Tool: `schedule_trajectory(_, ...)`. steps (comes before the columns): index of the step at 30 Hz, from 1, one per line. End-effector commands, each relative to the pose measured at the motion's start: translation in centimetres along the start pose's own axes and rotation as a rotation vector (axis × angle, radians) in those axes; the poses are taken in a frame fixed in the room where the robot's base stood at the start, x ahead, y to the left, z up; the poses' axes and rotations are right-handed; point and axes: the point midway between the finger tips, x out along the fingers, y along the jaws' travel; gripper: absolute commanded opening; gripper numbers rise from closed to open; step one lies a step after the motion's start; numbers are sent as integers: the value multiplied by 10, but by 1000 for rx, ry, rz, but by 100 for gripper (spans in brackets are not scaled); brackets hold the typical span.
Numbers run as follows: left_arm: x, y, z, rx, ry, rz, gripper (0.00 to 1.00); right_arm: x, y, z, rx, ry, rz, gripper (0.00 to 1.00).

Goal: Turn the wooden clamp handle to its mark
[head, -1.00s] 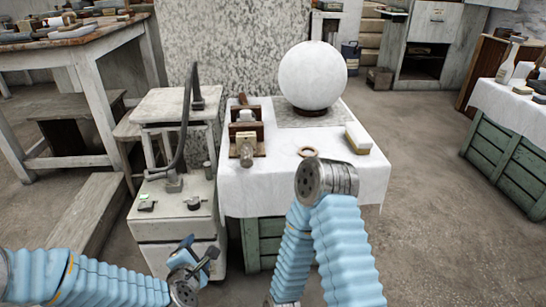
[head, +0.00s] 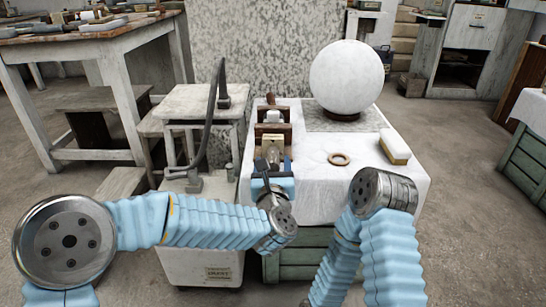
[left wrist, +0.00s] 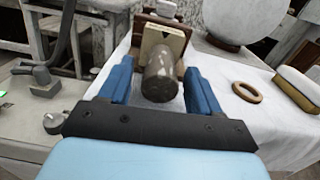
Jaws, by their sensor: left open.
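The wooden clamp (head: 271,128) stands on the left part of the white-clothed table. Its handle (head: 273,154) points toward me; in the left wrist view the handle (left wrist: 161,78) is a dark, blunt cylinder in front of a pale plate (left wrist: 165,42) with a small dark mark near its top. My left gripper (head: 273,168) is just in front of the clamp. In the left wrist view its blue fingers (left wrist: 158,76) are open, one on each side of the handle, with gaps visible. The handle's lower side is hidden. My right gripper is out of view.
A white plaster sphere (head: 346,77) stands behind on the table (head: 318,205). A wooden ring (head: 340,159) and a pale block (head: 395,149) lie to the right. A cabinet with a dark curved bar (head: 211,115) is close on the left.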

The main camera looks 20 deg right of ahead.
Motion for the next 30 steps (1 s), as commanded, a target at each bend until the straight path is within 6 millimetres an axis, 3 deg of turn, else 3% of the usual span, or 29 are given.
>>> schedule_trajectory(6,27,0,0,0,-1,0,63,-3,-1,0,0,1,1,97)
schedule_trajectory(17,32,0,-1,1,1,-1,62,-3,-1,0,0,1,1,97)
schedule_trajectory(27,32,0,0,1,0,0,10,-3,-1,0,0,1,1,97)
schedule_trajectory(30,32,0,-1,3,0,0,7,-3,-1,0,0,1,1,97)
